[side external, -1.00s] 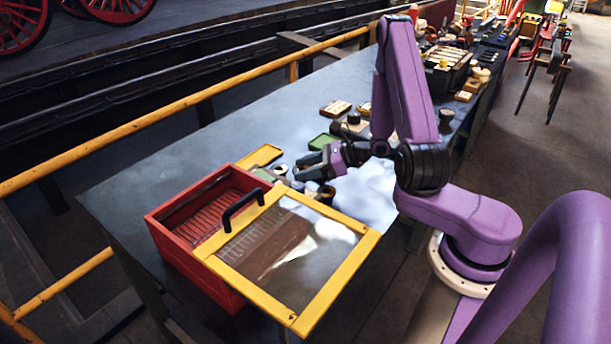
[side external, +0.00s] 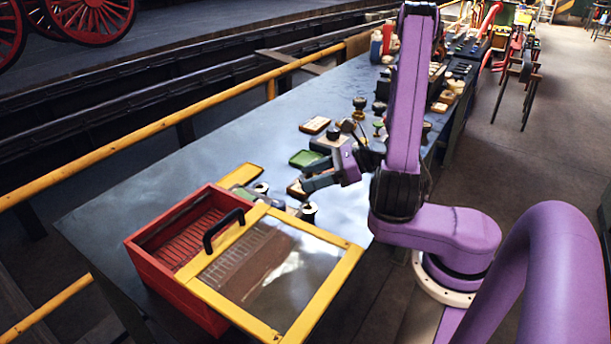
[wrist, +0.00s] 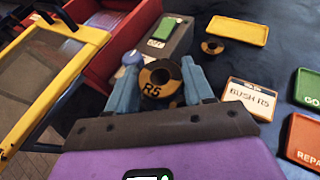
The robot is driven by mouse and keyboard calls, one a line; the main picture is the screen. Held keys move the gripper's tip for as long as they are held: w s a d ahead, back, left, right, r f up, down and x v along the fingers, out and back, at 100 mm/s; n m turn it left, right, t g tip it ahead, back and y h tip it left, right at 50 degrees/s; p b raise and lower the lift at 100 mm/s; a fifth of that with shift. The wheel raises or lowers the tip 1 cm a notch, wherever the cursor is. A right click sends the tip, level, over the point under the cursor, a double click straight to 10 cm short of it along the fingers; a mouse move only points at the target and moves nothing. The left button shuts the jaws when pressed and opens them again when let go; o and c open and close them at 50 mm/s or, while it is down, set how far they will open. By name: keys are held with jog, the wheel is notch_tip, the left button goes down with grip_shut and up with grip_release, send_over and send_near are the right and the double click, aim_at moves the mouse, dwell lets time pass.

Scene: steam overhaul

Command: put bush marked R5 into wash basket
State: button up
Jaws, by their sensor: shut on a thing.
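In the wrist view the dark bush marked R5 (wrist: 160,82), with a tan ring face, sits between the two blue fingers of my gripper (wrist: 160,90). The fingers are shut on it. In the side view my gripper (side external: 309,183) is over the bench, right of the red box; I cannot make out the held bush there. The red box (side external: 160,267) with a slatted floor appears to be the wash basket. Its yellow-framed clear lid (side external: 318,300) with a black handle lies over the right part, leaving the left part uncovered. The box also shows in the wrist view (wrist: 132,30).
A grey box (wrist: 178,45) with a blue knob (wrist: 132,58) stands between my gripper and the red box.

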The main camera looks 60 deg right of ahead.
jog(key=shift+s+a+r, duration=0.15)
jog(key=shift+s+r, duration=0.2)
jog(key=shift+s, duration=0.4)
jog(key=shift+s+a+r, duration=0.1)
jog(key=shift+s+r, duration=0.25)
jog(key=shift+s, duration=0.35)
jog(key=shift+s+a+r, duration=0.15)
jog(key=shift+s+r, duration=0.2)
jog(key=shift+s, duration=0.4)
notch_tip(320, 180, up, 8)
jog(key=n+g+y, duration=0.6)
jog(key=n+g, duration=0.7)
jog(key=g, duration=0.1)
send_over(190, 253)
jog(key=s+a, duration=0.2)
jog(key=s, duration=0.1)
notch_tip(190, 253, down, 15)
jog(key=shift+s+r, duration=0.15)
jog(key=shift+r, duration=0.05)
jog(key=shift+f, duration=0.1)
